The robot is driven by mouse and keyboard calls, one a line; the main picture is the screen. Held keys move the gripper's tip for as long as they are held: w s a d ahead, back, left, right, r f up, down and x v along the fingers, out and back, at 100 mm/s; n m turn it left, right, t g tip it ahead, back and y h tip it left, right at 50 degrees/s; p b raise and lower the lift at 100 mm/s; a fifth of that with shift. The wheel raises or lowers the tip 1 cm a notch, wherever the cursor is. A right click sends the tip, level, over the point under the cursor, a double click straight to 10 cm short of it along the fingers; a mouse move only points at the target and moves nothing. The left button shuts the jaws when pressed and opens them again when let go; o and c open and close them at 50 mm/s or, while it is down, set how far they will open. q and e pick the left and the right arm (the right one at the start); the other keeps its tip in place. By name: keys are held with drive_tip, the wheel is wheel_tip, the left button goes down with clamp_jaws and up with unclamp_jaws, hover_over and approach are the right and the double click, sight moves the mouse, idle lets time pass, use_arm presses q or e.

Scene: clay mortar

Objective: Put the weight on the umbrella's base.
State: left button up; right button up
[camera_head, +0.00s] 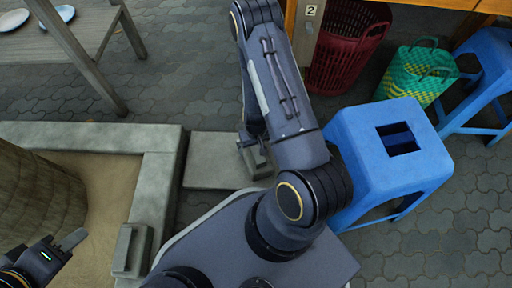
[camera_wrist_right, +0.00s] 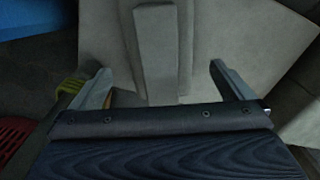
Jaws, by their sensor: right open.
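A second grey block (camera_head: 257,160) is at the edge of a flat grey slab (camera_head: 212,160) on the paving, partly hidden by my right arm. The slab may be the umbrella's base; no umbrella pole is visible. My right gripper (camera_wrist_right: 163,85) is open, with a grey bar-like part (camera_wrist_right: 155,50) between its fingers; contact cannot be told. Its fingers are mostly hidden in the head view. My left gripper (camera_head: 58,250) is at the lower left, over the sand; its opening is unclear.
A blue stool (camera_head: 390,150) stands right of my right arm. A red basket (camera_head: 345,50) and a green-yellow basket (camera_head: 415,75) are behind it, with another blue stool (camera_head: 490,75). A round post (camera_head: 35,200) stands in the sandpit.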

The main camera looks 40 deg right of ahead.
wheel_tip(320, 180, up, 7)
drive_tip(key=shift+p, duration=1.2)
drive_tip(key=w+a+r+t+y, duration=0.1)
drive_tip(key=a+r+t+y, duration=0.15)
drive_tip(key=r, duration=0.85)
drive_tip(key=w+a+r+t+y, duration=0.1)
drive_tip(key=a+r, duration=0.2)
drive_tip(key=r, duration=0.8)
drive_tip(key=s+a+r+n+t, duration=0.1)
drive_tip(key=s+r, duration=0.6)
drive_tip(key=s+a+r+n+t, duration=0.1)
drive_tip(key=s+a+r, duration=0.1)
drive_tip(key=s+r, duration=0.5)
drive_tip(key=shift+a+r, duration=0.25)
drive_tip(key=shift+w+r, duration=0.1)
